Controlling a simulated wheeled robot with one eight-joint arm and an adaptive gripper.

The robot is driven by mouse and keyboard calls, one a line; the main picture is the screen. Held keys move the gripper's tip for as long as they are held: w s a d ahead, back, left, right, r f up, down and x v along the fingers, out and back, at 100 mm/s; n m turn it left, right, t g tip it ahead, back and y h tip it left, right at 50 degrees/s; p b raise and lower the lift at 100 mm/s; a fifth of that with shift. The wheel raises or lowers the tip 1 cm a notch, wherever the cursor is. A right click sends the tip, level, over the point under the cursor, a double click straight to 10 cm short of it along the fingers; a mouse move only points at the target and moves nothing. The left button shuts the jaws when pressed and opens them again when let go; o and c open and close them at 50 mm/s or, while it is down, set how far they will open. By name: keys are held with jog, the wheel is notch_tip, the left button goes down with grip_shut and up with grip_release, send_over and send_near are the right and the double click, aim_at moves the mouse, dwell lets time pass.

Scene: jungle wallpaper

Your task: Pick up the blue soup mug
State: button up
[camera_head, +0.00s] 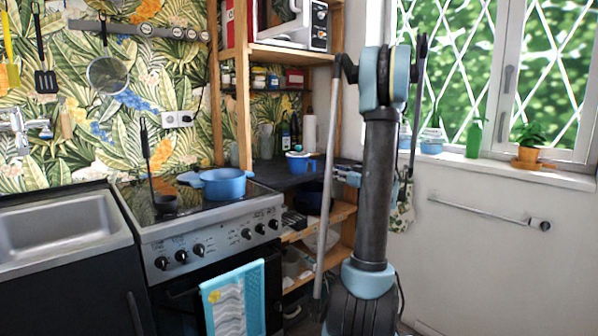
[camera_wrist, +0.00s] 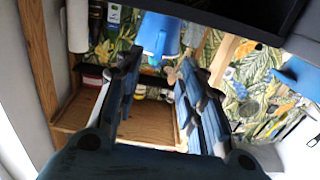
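The blue mug (camera_head: 302,166) stands on the dark counter right of the stove, with something pale showing at its top. In the wrist view, which looks upside down, the blue mug (camera_wrist: 158,34) lies just beyond and between my fingertips, apart from them. My gripper (camera_wrist: 160,62) is open, with its two fingers spread and nothing between them. In the head view my gripper (camera_head: 345,175) is to the right of the mug, largely hidden behind my arm.
A blue pot (camera_head: 222,184) and a dark ladle (camera_head: 164,200) are on the stove. Wooden shelf posts (camera_head: 243,90) stand by the counter, with a shelf (camera_head: 290,57) above. Bottles (camera_head: 285,140) and a white roll (camera_head: 309,132) stand behind the mug.

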aim_at(315, 167)
jog(key=x, duration=1.4)
jog(key=shift+f, duration=0.15)
jog(key=shift+s, duration=0.1)
grip_shut()
